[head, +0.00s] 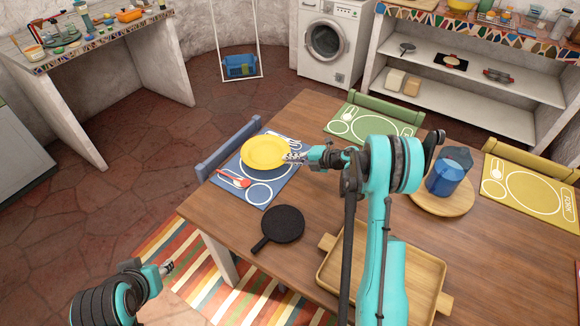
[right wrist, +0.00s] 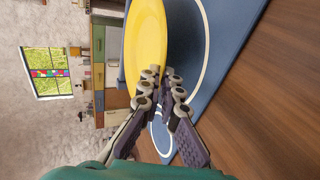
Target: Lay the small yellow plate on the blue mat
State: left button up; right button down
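The small yellow plate (head: 265,152) is over the upper part of the blue mat (head: 259,190), roughly level. My right gripper (head: 296,157) is at the plate's right rim. In the right wrist view its fingers (right wrist: 162,82) are close together with the rim of the yellow plate (right wrist: 148,42) between them. The blue mat (right wrist: 228,45) lies just beyond and below the plate there; I cannot tell whether they touch. My left gripper (head: 167,268) is away from the table at lower left, too small to tell whether open or shut.
A red utensil (head: 233,180) lies on the mat's left part. A black pan (head: 280,227), a wooden tray (head: 388,275) and a blue jug (head: 447,176) on a round board stand on the table. Green (head: 368,122) and yellow (head: 530,192) mats lie farther right.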

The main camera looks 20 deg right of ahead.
jog(key=shift+f+b, duration=0.45)
jog(key=shift+f, duration=0.9)
jog(key=shift+f, duration=0.15)
jog(key=c, duration=2)
grip_release()
